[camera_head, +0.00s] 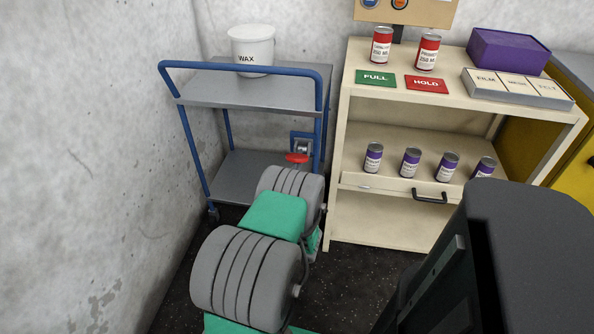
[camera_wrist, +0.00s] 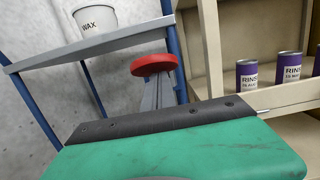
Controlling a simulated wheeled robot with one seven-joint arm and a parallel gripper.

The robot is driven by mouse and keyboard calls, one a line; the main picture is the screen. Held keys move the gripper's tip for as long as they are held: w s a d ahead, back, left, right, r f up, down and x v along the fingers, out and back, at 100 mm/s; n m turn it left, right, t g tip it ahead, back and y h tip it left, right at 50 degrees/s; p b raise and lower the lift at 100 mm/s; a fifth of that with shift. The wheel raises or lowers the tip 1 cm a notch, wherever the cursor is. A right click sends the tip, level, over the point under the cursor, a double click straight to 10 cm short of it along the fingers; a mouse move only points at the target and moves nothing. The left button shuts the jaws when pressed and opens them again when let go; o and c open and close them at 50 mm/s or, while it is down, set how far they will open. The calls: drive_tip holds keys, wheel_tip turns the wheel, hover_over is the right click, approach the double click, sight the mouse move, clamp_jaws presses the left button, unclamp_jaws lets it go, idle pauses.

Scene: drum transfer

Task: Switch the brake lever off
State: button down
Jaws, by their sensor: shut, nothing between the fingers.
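The brake lever has a red paddle-like end (camera_head: 297,158), which sits by a blue and grey bracket on the right side of the blue-framed cart (camera_head: 240,68). In the wrist view the red lever end (camera_wrist: 154,65) is large and close, just past my gripper (camera_wrist: 158,82). The grey fingers are together with nothing held between them. Their tips overlap the underside of the red end in the picture; I cannot tell whether they touch it. In the head view my green and grey arm hides the fingers.
A white WAX bucket (camera_head: 252,46) stands on the cart's top shelf. A cream shelf unit (camera_head: 338,160) stands close on the right, with purple cans (camera_head: 373,157) on its lower shelf and a black drawer handle (camera_head: 430,199). A concrete wall is at left.

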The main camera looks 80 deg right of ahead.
drive_tip(key=shift+d+r+p, duration=0.15)
drive_tip(key=shift+d+r, duration=0.05)
drive_tip(key=shift+r, duration=0.3)
drive_tip(key=shift+d+r+p, duration=0.15)
drive_tip(key=shift+d+r, duration=0.05)
drive_tip(key=shift+r, duration=0.3)
wheel_tip(320, 180, down, 6)
drive_tip(key=a+b, duration=0.3)
drive_tip(key=b, duration=0.4)
drive_tip(key=a+r, duration=0.2)
drive_tip(key=a, duration=0.7)
drive_tip(key=shift+s+a+r+b, duration=0.15)
drive_tip(key=shift+s+r+b, duration=0.05)
drive_tip(key=shift+s+b, duration=0.2)
